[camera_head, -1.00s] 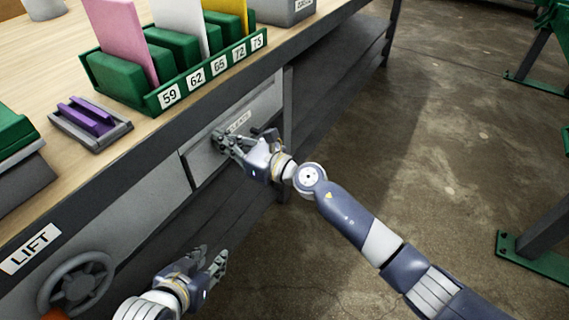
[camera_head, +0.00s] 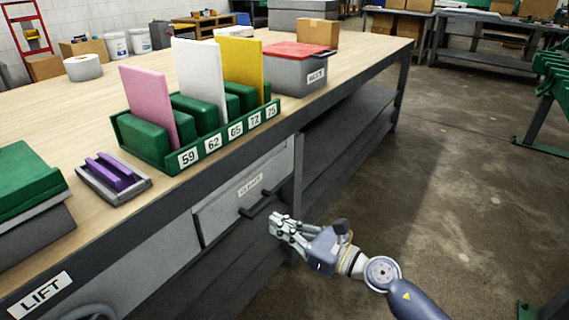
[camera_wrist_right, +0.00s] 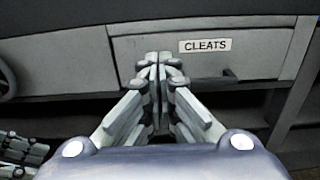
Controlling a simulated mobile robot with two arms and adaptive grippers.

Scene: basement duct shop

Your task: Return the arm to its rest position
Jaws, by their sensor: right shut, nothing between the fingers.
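My right gripper (camera_head: 277,224) is shut and empty in the head view. It is just off the front of the bench, to the right of and below the dark handle (camera_head: 260,203) of a grey drawer (camera_head: 222,212). In the right wrist view its fingertips (camera_wrist_right: 158,58) meet in front of the drawer face (camera_wrist_right: 140,50), which has a CLEATS label (camera_wrist_right: 205,46). The drawer looks closed. My left gripper is not in the head view; some fingers (camera_wrist_right: 20,150) show at the lower left of the right wrist view, their state unclear.
The bench top (camera_head: 95,120) holds a green rack (camera_head: 165,152) with pink, white and yellow sheets, a purple-topped tray (camera_head: 112,180), and a grey bin (camera_head: 297,75) with a red lid. A LIFT label (camera_head: 40,294) marks the front.

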